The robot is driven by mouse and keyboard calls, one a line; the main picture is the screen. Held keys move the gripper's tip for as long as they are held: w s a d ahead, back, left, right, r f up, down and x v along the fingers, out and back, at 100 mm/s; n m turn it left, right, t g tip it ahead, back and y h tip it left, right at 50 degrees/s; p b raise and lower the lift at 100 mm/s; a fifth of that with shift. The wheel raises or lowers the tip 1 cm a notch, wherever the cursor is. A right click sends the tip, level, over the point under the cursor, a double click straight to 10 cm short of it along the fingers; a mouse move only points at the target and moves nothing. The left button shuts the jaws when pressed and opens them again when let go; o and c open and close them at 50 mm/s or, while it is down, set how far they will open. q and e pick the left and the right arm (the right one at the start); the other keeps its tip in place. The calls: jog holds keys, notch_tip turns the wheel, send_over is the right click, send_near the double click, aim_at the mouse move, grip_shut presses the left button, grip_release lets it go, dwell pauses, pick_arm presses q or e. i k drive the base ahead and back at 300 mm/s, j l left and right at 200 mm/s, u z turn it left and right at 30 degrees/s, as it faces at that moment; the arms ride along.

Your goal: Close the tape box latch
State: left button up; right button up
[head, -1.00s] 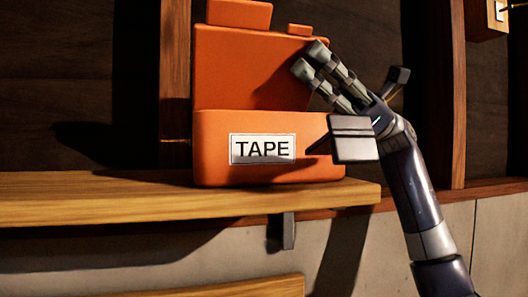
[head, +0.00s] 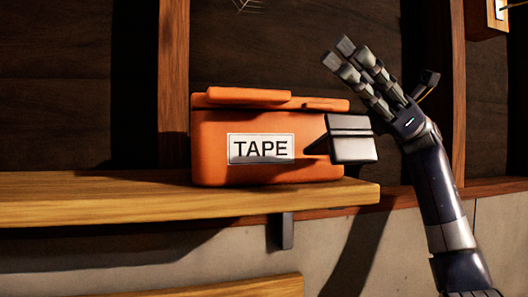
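The orange tape box (head: 212,160) with a white TAPE label (head: 261,148) sits upright on the wooden shelf. Its lid (head: 310,104) lies down over the top and looks shut; any small gap cannot be told. A grey metal flap on a dark bracket, seemingly the latch (head: 352,146), sticks out at the box's right front. Whether it touches the box's side is unclear. My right gripper (head: 386,66) is open and empty, right of the box and above the flap, with its fingers straight and pointing up-left. It looks apart from the lid. My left gripper is out of view.
The wooden shelf (head: 100,204) ends just right of the box. A bracket (head: 280,231) shows beneath it. Wooden posts (head: 174,70) stand against the dark wall behind. The shelf left of the box is clear.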

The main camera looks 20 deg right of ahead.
aim_at(348, 140)
jog(key=k+j, duration=1.15)
jog(key=k, duration=0.15)
